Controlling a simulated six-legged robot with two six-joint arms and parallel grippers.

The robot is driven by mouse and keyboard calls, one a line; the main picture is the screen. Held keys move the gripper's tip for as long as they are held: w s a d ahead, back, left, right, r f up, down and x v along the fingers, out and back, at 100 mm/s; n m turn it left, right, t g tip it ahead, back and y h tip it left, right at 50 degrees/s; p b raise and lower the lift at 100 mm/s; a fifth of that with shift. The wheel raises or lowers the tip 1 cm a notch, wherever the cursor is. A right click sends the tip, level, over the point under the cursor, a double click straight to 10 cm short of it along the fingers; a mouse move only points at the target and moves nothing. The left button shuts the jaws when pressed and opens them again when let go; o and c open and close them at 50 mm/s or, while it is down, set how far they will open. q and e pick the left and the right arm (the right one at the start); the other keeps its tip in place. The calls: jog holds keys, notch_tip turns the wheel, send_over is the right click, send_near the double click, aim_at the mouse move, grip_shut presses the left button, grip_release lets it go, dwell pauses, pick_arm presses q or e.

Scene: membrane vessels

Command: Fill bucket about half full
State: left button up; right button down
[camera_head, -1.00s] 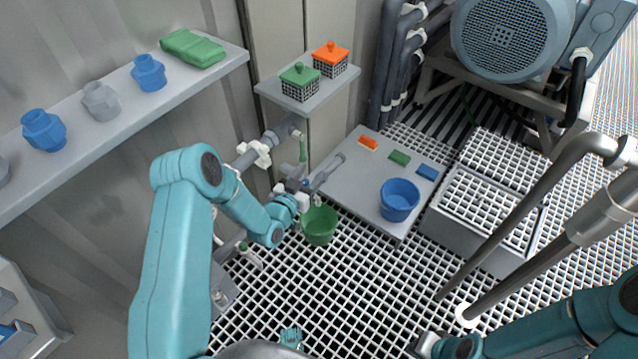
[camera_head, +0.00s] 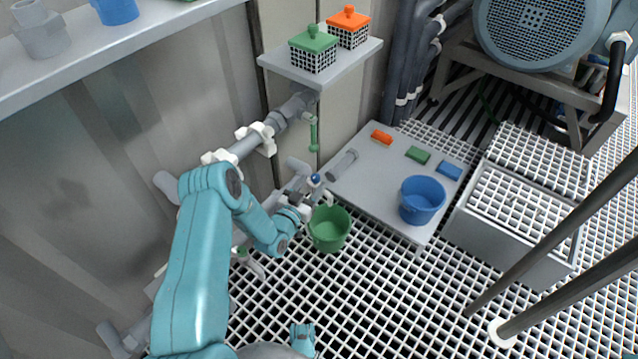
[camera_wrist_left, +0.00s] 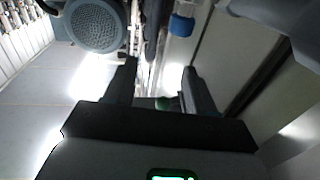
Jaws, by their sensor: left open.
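A green bucket (camera_head: 329,230) stands upright beside the wall pipe, low over the grating; no water can be made out in it. My left gripper (camera_head: 321,198) is just above its far left rim, by a small valve with a blue part (camera_head: 316,180) on the pipework. In the left wrist view the jaws (camera_wrist_left: 158,82) are apart, with a small green thing (camera_wrist_left: 163,103) visible between them; whether they touch anything is unclear. A green lever (camera_head: 314,135) hangs from the upper pipe. A blue bucket (camera_head: 422,201) stands on the low grey platform.
The grey platform (camera_head: 385,178) also bears orange (camera_head: 381,137), green (camera_head: 418,155) and blue (camera_head: 449,170) blocks and a grey cylinder. A shelf (camera_head: 340,64) above holds two lidded baskets. A pump motor (camera_head: 540,30) stands at the back right. Open grating lies in front.

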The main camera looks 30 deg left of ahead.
aim_at(316, 176)
pick_arm(q)
jog(key=shift+y, duration=0.3)
jog(key=w+f+b, duration=0.1)
jog(key=w, duration=0.1)
jog(key=w+a+f+b, duration=0.1)
jog(key=w+b, duration=0.1)
jog(key=w+a+f+b, duration=0.1)
jog(key=b, duration=0.1)
jog(key=shift+w+a+f, duration=0.15)
jog(key=shift+w+f, duration=0.15)
jog(key=shift+w, duration=0.4)
jog(key=shift+r, duration=0.1)
pick_arm(e)
notch_tip(316, 176, down, 6)
jog(key=w+t, duration=0.1)
jog(key=w, duration=0.1)
jog(key=shift+w+d, duration=0.2)
jog(key=shift+d, duration=0.2)
jog(key=shift+r, duration=0.1)
pick_arm(q)
jog(key=c, duration=0.9)
